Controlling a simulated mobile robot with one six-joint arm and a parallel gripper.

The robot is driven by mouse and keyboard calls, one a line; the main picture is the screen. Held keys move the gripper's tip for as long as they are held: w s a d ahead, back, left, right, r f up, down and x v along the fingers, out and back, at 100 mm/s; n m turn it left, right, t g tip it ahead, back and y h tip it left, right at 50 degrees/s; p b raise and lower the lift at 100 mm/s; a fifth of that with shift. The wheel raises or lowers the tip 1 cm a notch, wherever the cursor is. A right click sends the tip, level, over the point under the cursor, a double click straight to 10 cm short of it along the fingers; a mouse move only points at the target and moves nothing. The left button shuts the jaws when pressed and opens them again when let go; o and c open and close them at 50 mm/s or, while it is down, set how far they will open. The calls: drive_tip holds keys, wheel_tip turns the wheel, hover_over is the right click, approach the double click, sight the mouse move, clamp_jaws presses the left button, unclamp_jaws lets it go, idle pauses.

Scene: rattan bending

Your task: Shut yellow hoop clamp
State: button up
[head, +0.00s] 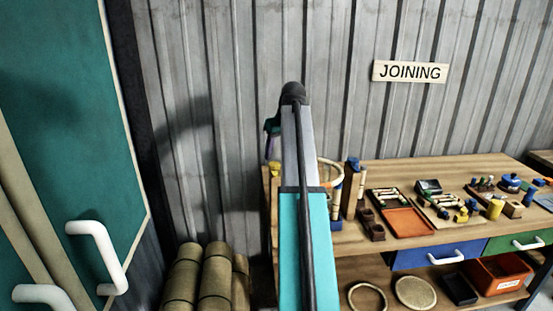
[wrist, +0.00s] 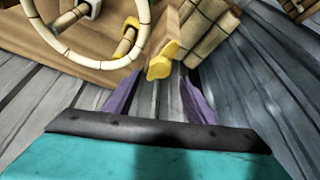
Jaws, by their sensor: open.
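The cream hoop (wrist: 147,22) shows at the top left of the wrist view, with a yellow band (wrist: 127,46) on its right side. A yellow lever-like piece (wrist: 161,62) sticks out to the right of the hoop, past the wooden edge. I cannot tell surely whether the band and this piece are one clamp, or how far it is closed. My gripper (wrist: 161,80) is open, its purple fingers on either side of the yellow piece's near end in the picture; contact cannot be told. In the head view my arm partly hides the hoop (head: 334,172) and gripper (head: 270,140).
The wooden bench (head: 380,170) runs right under the JOINING sign (head: 409,72), carrying an orange tray (head: 405,222) and several small parts. Bamboo-like rolls (head: 215,275) stand at its left. A corrugated wall (head: 220,90) is close behind. A teal door (head: 65,120) is at left.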

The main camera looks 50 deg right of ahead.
sight(274, 163)
drive_tip(key=shift+p+x, duration=0.65)
drive_tip(key=shift+x, duration=2.05)
drive_tip(key=c, duration=1)
drive_tip(key=shift+d, duration=0.2)
drive_tip(key=shift+c, duration=0.2)
drive_tip(key=shift+a, duration=0.1)
